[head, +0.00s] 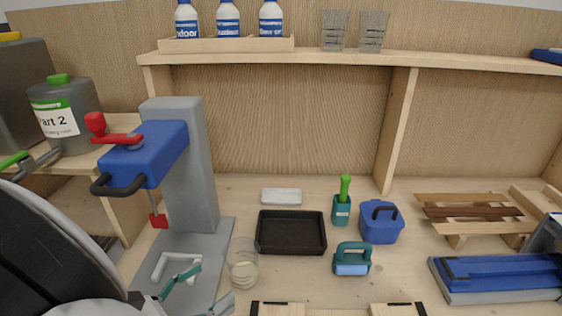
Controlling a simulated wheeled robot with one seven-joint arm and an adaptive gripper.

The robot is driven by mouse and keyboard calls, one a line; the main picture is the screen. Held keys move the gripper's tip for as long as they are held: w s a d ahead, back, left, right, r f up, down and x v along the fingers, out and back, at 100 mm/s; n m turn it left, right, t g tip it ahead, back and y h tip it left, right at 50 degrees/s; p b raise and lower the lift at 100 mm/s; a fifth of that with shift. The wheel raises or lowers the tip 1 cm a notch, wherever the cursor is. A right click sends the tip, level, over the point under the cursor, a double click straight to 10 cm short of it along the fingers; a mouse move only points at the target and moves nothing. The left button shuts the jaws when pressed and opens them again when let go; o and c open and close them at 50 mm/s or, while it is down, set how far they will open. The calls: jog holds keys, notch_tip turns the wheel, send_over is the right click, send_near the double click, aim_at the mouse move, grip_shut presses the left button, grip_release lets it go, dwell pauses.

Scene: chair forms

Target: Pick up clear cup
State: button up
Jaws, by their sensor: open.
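A clear cup (242,265) stands upright on the worktop, just right of the grey base of the blue press. Two more clear, patterned cups stand side by side on the high shelf, a left one (333,31) and a right one (373,32). My gripper (205,289) is at the lower left, over the press base and the worktop, with its fingers spread apart and nothing between them. It is to the lower left of the worktop cup. Its right finger is close to the cup's lower edge; I cannot tell whether they touch.
The blue press (147,155) rises behind my gripper. A black tray (291,232), a teal-handled block (352,258), a blue bin (380,222) and a green-handled tool (342,205) lie right of the cup. The shelf (340,57) holds several bottles.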

aim_at(240, 259)
jog(key=s+a+f+n+t, duration=0.1)
jog(key=s+a+f+n+t+y, duration=0.1)
jog(key=a, duration=0.1)
jog(key=shift+s+a+f, duration=0.1)
jog(key=shift+f, duration=0.05)
jog(key=x, duration=0.8)
jog(key=shift+a, duration=0.1)
jog(key=shift+f+p+x, duration=0.2)
jog(key=shift+p+x, duration=0.45)
jog(key=shift+x, duration=2.15)
jog(key=c, duration=0.9)
